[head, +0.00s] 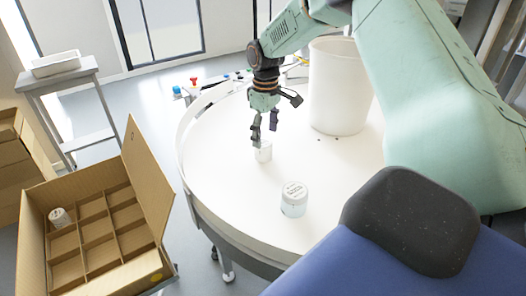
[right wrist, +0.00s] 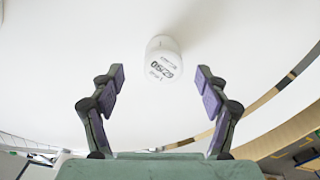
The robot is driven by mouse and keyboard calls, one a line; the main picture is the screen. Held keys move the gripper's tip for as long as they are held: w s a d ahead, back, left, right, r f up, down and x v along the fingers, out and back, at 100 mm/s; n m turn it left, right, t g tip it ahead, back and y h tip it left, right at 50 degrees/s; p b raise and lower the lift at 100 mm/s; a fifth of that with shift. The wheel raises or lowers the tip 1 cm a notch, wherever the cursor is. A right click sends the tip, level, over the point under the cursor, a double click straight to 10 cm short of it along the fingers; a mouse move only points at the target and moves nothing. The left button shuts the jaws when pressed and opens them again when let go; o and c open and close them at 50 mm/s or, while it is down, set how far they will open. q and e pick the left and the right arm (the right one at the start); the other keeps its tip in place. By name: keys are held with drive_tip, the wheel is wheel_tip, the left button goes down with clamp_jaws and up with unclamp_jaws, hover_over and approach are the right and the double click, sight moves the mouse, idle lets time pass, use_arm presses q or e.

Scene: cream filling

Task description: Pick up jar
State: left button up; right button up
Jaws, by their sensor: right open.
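A third white-lidded jar (head: 59,217) sits in a left compartment of the cardboard box (head: 152,187). My left gripper is not seen.
A large white bucket (head: 338,90) stands on the table, right of and behind my right gripper. The open box has several compartments, mostly empty, left of the table. Small coloured items (head: 193,81) lie beyond the far rim. A grey stand (head: 58,80) holds a white tray.

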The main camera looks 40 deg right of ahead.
sight(264, 143)
drive_tip(key=shift+a+f, duration=0.15)
drive_tip(key=shift+f, duration=1.75)
drive_tip(key=shift+c, duration=0.4)
drive_tip(key=shift+a+r, duration=0.1)
drive_tip(key=shift+a, duration=0.1)
drive_tip(key=c, duration=0.3)
drive_tip(key=shift+w, duration=0.1)
drive_tip(key=shift+c, duration=1.4)
drive_tip(key=shift+d, duration=0.15)
drive_tip(key=c, duration=0.5)
drive_tip(key=shift+c, duration=0.7)
